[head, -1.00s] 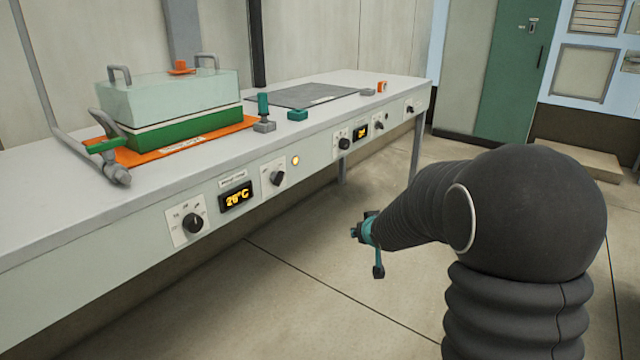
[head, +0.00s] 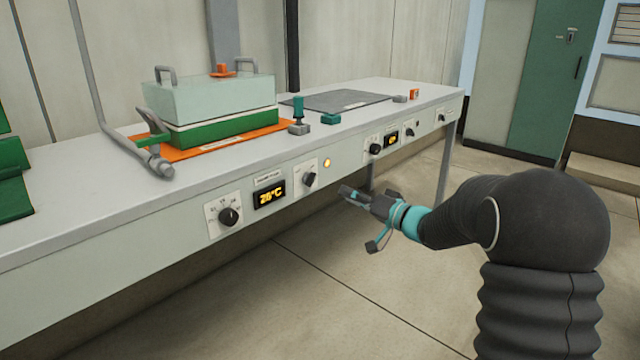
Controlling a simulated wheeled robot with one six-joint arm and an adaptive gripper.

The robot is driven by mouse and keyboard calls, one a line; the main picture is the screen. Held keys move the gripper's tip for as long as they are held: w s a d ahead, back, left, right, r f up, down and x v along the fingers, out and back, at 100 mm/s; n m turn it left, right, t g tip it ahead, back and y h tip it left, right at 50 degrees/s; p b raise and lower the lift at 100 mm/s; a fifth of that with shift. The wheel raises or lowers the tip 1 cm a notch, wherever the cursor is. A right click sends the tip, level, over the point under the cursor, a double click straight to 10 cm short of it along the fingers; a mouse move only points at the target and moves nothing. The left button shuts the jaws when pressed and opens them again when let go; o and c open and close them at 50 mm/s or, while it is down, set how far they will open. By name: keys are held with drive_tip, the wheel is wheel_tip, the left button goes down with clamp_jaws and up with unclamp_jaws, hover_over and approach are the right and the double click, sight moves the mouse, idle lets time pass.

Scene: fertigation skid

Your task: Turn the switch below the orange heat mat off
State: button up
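The orange heat mat (head: 168,153) lies on the bench under a green tray with a clear lid. Below it on the bench's front panel are a black rotary knob (head: 229,216) on a white plate, a display reading about 26°C (head: 269,195), and a second black knob (head: 310,179) on a white plate. A small amber lamp (head: 327,163) beside the second knob is lit. My gripper (head: 345,191) is in front of the panel, a little right of the second knob and apart from it.
Farther right on the panel are another knob (head: 375,149), a display (head: 393,138) and more knobs. A grey mat (head: 338,100) and a teal block (head: 330,119) are on the bench. The floor in front is clear.

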sight(313, 181)
drive_tip(key=x, duration=1.2)
